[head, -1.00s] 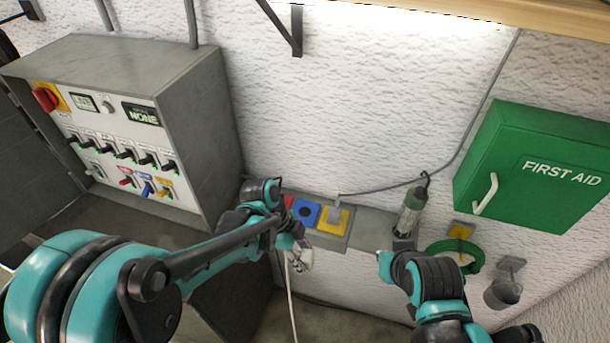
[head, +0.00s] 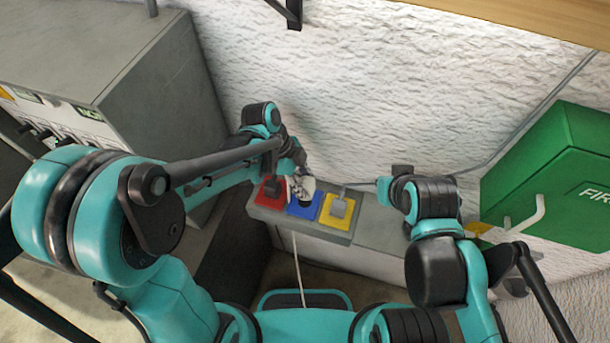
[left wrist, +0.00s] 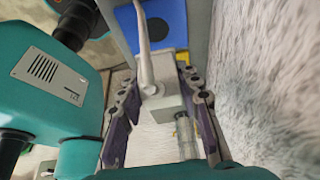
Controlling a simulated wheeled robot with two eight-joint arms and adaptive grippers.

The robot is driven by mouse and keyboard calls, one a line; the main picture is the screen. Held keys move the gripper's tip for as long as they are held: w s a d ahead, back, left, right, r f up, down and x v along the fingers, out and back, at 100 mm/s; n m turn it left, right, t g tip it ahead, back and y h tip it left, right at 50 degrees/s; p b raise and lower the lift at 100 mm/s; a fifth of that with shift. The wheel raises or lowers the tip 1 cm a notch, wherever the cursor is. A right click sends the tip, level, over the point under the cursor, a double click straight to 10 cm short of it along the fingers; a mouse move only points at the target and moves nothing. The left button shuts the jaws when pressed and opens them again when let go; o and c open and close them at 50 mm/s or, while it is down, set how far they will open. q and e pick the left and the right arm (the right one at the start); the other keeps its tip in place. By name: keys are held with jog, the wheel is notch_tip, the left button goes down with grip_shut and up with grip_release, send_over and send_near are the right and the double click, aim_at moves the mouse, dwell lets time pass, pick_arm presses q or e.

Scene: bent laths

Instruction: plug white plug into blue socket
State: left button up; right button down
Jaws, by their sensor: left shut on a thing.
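The blue socket (head: 316,207) is the middle of three coloured sockets on a grey strip in the head view. The blue plate with its dark round hole (left wrist: 158,28) shows at the top of the left wrist view. My left gripper (head: 302,186) is over the blue socket and shut on the white plug (left wrist: 151,88), whose pale cable runs up past the blue plate in the wrist view. The gripper hides part of the blue socket in the head view. Contact between plug and socket cannot be told. My right gripper's fingers are out of sight.
The red socket (head: 268,193) lies left of the blue one. The yellow socket (head: 337,221) lies right and carries a grey plug (head: 343,206). A grey control cabinet (head: 160,85) stands left, and a green first aid box (head: 545,165) hangs right.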

aim_at(309, 203)
pick_arm(q)
jog(key=shift+w+f, duration=0.15)
jog(key=shift+f+b, duration=2.2)
jog(key=shift+f, duration=0.65)
jog(key=shift+a, duration=0.15)
jog(key=shift+b, duration=0.3)
jog(key=shift+f+b, duration=0.55)
dwell(0.3)
jog(key=o, duration=1.2)
jog(key=shift+c, duration=0.2)
jog(key=shift+r, duration=0.1)
